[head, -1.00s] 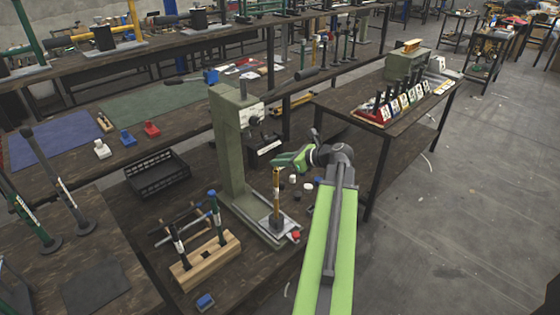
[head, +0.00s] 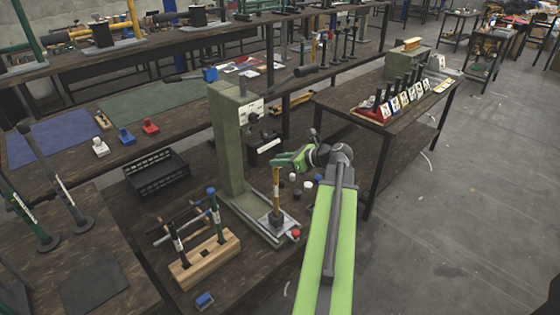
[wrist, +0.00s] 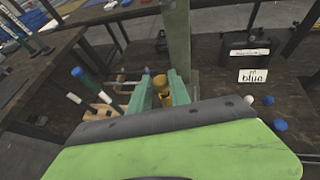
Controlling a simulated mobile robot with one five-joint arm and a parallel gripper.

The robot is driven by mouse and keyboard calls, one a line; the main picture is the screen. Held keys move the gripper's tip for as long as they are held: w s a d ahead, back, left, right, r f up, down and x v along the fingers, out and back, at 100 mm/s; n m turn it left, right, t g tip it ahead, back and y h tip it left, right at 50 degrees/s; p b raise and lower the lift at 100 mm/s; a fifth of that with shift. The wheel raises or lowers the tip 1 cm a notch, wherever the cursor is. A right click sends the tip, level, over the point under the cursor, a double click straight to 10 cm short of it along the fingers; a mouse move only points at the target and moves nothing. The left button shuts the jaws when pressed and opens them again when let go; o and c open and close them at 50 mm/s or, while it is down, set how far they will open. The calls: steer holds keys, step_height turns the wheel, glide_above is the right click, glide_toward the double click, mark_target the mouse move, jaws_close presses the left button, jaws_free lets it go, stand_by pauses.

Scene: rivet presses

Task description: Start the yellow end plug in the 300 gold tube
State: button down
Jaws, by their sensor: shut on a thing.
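The gold tube (head: 276,200) stands upright on the base plate of a green-grey press, with a pale label band near its foot. My gripper (head: 277,163) is level with the top of the tube. In the wrist view its two green jaws (wrist: 162,90) are shut on a yellow piece, which I take to be the yellow end plug (wrist: 160,82). The plug and tube line up closely there, and I cannot tell whether the plug's end is inside the tube. The head view does not show the plug clearly behind the jaws.
The press column (head: 227,140) rises just left of my gripper. A wooden rack (head: 205,258) with upright tubes stands at the front left. Small white, black, blue and red caps (head: 296,234) lie nearby. A black crate (head: 157,173) is further left.

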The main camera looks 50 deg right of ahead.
steer(key=shift+f+b, duration=0.5)
steer(key=shift+f, duration=0.1)
steer(key=c, duration=1.1)
jaws_free()
steer(key=shift+r, duration=0.1)
steer(key=p+v, duration=0.7)
steer(key=v, duration=1)
steer(key=shift+s+p, duration=0.2)
steer(key=shift+p, duration=0.1)
